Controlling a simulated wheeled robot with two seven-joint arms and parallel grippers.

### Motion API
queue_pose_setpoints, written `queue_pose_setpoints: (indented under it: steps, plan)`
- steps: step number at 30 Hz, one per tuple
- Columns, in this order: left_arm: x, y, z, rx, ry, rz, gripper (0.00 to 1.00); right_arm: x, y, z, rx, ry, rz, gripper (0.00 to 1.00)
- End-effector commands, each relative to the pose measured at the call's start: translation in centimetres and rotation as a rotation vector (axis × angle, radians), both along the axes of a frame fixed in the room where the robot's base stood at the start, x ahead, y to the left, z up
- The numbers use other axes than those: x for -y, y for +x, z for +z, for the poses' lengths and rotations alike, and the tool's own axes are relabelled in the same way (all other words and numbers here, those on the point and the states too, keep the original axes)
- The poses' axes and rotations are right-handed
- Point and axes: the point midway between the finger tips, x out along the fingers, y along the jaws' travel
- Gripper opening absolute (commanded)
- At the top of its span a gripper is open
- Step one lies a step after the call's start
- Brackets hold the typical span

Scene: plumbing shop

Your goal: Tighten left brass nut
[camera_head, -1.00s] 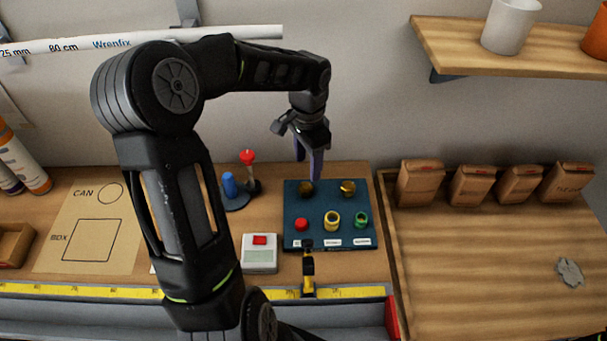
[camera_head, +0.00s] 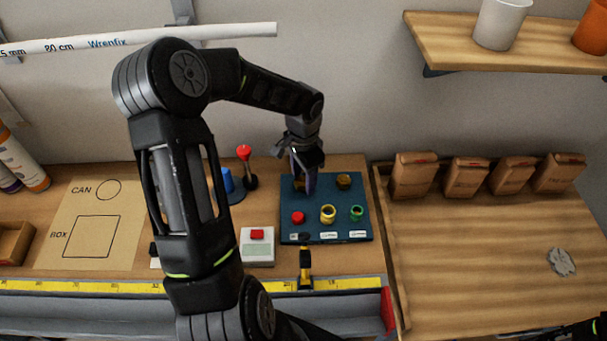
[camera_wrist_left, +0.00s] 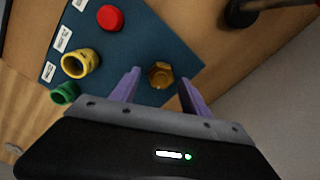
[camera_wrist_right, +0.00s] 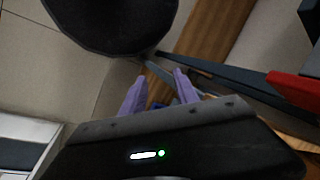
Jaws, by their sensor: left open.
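The left brass nut (camera_wrist_left: 160,75) is a gold hex piece on the dark blue board (camera_head: 290,236). My left gripper (camera_head: 305,190) is open and points down over it. In the left wrist view, the two purple fingers stand on either side of the nut with gaps. I cannot tell whether the fingertips are low enough to reach around it. In the head view, the fingers mostly hide this nut. The right brass nut (camera_head: 344,181) is clear of the gripper. My right gripper (camera_wrist_right: 160,85) is open and empty, away from the board.
A red button (camera_head: 297,217), yellow ring (camera_head: 328,214) and green ring (camera_head: 357,213) sit on the board's front half. A red-topped lever (camera_head: 245,155) and blue knob (camera_head: 227,181) stand left. A grey box (camera_head: 257,248) and yellow-black tool (camera_head: 305,270) are in front.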

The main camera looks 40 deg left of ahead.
Motion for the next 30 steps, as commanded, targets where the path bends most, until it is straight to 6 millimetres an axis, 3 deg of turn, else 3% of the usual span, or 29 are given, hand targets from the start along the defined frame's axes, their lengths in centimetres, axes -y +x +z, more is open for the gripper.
queue_pose_setpoints:
  steps: [4, 23, 30]
  plan:
    - [0.00, -0.01, 0.00, 0.000, 0.000, 0.000, 0.53, 0.01, 0.02, -0.02, 0.000, 0.000, 0.000, 0.36]
    - [-0.01, 0.00, 0.04, 0.000, 0.000, 0.000, 0.02, -0.01, 0.01, -0.02, 0.000, 0.000, 0.000, 0.36]
    - [-0.01, 0.00, 0.05, 0.000, 0.000, -0.001, 0.00, -0.01, 0.00, -0.02, 0.000, 0.000, 0.000, 0.36]
